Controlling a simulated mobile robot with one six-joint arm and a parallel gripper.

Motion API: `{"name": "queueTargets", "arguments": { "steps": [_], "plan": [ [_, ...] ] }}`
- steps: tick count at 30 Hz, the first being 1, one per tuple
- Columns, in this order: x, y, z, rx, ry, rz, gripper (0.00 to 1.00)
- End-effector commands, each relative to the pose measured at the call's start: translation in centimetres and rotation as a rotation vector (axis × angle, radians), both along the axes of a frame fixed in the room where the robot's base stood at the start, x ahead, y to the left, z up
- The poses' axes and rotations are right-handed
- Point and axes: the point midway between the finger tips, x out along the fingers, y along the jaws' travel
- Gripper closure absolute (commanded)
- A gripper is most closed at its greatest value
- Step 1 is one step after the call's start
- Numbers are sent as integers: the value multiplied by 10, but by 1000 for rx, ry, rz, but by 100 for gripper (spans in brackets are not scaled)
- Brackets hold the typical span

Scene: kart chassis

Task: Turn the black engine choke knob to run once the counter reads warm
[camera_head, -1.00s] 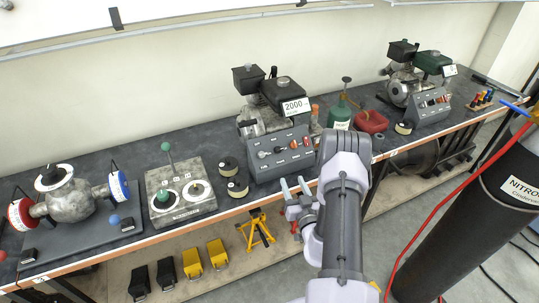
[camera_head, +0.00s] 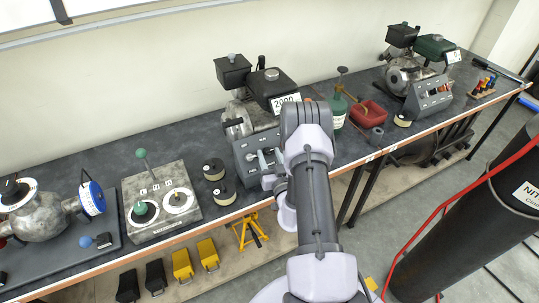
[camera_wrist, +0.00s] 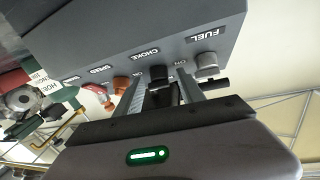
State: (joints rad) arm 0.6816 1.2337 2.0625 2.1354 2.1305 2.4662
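The grey control box (camera_head: 246,152) of the middle engine (camera_head: 262,92) faces me, with part of it hidden behind my arm. In the wrist view the black choke knob (camera_wrist: 160,84) stands under the CHOKE label, beside the grey fuel knob (camera_wrist: 207,65). My gripper (camera_wrist: 158,88) is open, with one finger on each side of the choke knob; gaps show between fingers and knob. In the head view my gripper (camera_head: 268,168) is at the box front, partly hidden. The white counter (camera_head: 286,102) reads about 2000, its last digits partly covered by my arm.
Orange and red controls (camera_wrist: 118,85) sit farther along the same panel. A green bottle (camera_head: 338,110) and red tray (camera_head: 369,113) stand right of the engine. Black-and-tan spools (camera_head: 214,170) lie left of the box. A second engine (camera_head: 410,75) stands at the far right.

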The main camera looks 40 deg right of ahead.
Motion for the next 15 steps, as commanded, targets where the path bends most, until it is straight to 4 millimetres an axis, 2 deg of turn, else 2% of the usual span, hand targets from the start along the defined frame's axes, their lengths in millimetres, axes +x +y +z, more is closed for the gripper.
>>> {"name": "queueTargets", "arguments": {
  "steps": [1,6,15],
  "plan": [
    [0,0,0,0,0,0,65],
    [0,0,0,0,0,1,98],
    [0,0,0,-18,4,21,100]
  ]
}}
